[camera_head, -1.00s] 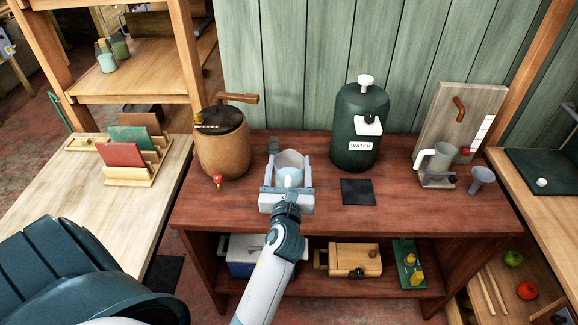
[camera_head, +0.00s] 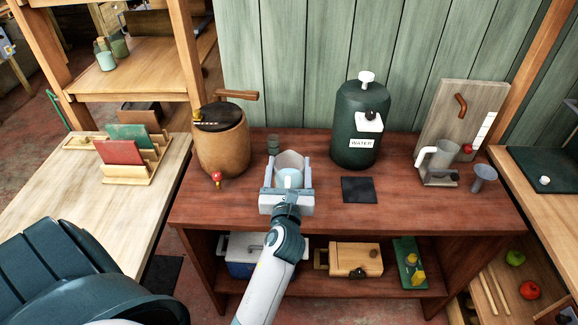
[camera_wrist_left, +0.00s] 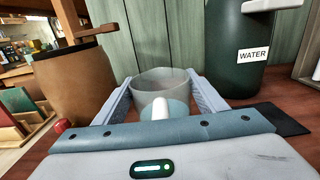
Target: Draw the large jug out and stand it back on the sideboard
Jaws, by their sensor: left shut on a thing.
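A translucent, pale jug (camera_head: 292,158) is at the middle of the red-brown sideboard (camera_head: 420,208). My left gripper (camera_head: 288,180) is shut on this jug, with one finger along each side of it. In the left wrist view the jug (camera_wrist_left: 165,84) looks upright between the fingers, its white handle facing me. The gripper hides its base, so I cannot tell whether it touches the top. A second pale jug (camera_head: 437,162) stands at the right of the sideboard. My right gripper is not in view.
A brown barrel-like crock (camera_head: 222,150) with a red tap stands left of the held jug. A small glass (camera_head: 273,146) is behind it. The green WATER dispenser (camera_head: 359,120) and a black mat (camera_head: 358,190) are to its right. A funnel (camera_head: 483,178) is farther right.

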